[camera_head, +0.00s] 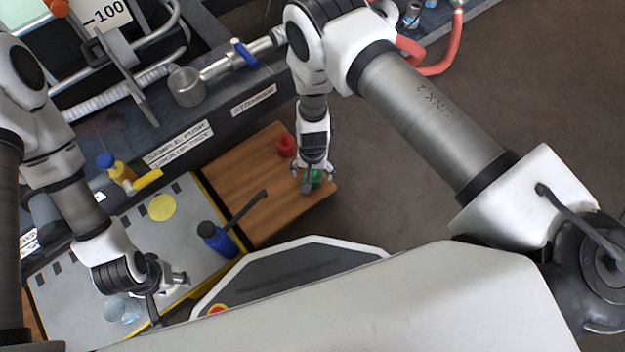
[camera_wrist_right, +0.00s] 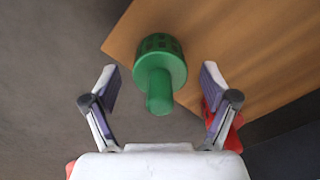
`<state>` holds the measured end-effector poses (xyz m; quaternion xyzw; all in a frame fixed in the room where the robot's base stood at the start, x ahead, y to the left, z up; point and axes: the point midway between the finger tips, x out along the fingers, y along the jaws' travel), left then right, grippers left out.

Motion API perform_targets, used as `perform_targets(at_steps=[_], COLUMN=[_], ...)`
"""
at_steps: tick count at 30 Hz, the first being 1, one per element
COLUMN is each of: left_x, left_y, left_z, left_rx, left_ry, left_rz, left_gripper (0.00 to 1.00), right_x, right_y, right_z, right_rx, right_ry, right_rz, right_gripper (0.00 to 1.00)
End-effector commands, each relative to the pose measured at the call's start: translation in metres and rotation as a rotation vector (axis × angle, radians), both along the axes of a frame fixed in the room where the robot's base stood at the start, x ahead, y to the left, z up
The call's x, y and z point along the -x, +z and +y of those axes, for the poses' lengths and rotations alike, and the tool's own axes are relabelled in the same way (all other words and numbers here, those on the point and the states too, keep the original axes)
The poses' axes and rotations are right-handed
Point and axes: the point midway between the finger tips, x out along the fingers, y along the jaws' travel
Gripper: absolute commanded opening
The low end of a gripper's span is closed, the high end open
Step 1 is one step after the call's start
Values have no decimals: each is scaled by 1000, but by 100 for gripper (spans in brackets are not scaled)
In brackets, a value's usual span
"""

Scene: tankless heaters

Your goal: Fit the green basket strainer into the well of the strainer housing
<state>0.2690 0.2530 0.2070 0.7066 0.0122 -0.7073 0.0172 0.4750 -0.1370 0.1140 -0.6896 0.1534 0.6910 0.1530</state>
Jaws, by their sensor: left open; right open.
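The green basket strainer (camera_wrist_right: 160,66) stands on a small wooden table near its edge, its round handle pointing up toward the camera in the right wrist view. In the head view the strainer (camera_head: 316,177) is partly hidden by my right gripper (camera_head: 310,180). My right gripper (camera_wrist_right: 160,88) is open above it, with one finger on either side and apart from it. The strainer housing looks to be the grey metal cup (camera_head: 187,86) on the pipe, near the "STRAINER" label; its well is not clear at this size. My left gripper (camera_head: 168,290) is open and empty over the grey mat.
A red part (camera_head: 286,145) stands on the wooden table (camera_head: 240,180), beside the right finger in the wrist view. A blue bottle (camera_head: 217,239) with a dark rod, a yellow disc (camera_head: 161,207) and a clear glass (camera_head: 122,309) are left of it. A blue-handled valve (camera_head: 245,53) adjoins the pipe.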

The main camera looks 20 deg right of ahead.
Motion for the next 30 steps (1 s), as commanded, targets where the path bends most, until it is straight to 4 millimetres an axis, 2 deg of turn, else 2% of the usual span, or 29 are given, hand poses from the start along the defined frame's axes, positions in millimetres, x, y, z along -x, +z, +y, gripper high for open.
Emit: perform_targets(at_steps=[5,7,11,23,30], left_x=[-1,-1,0,0,0], left_y=[1,1,1,3,20], left_z=[0,0,0,0,0], left_rx=[0,0,0,0,0], left_ry=[1,1,1,1,-2], left_rz=[-2,-2,-1,-1,0], left_gripper=[50,50,50,50,50], right_x=[0,0,0,0,-2], right_y=[1,1,1,3,20], right_z=[0,0,0,0,-6], right_rx=[0,0,0,0,0], right_ry=[0,0,0,0,-1], right_rz=[-1,-1,0,0,0], right_gripper=[85,68,22,21,21])
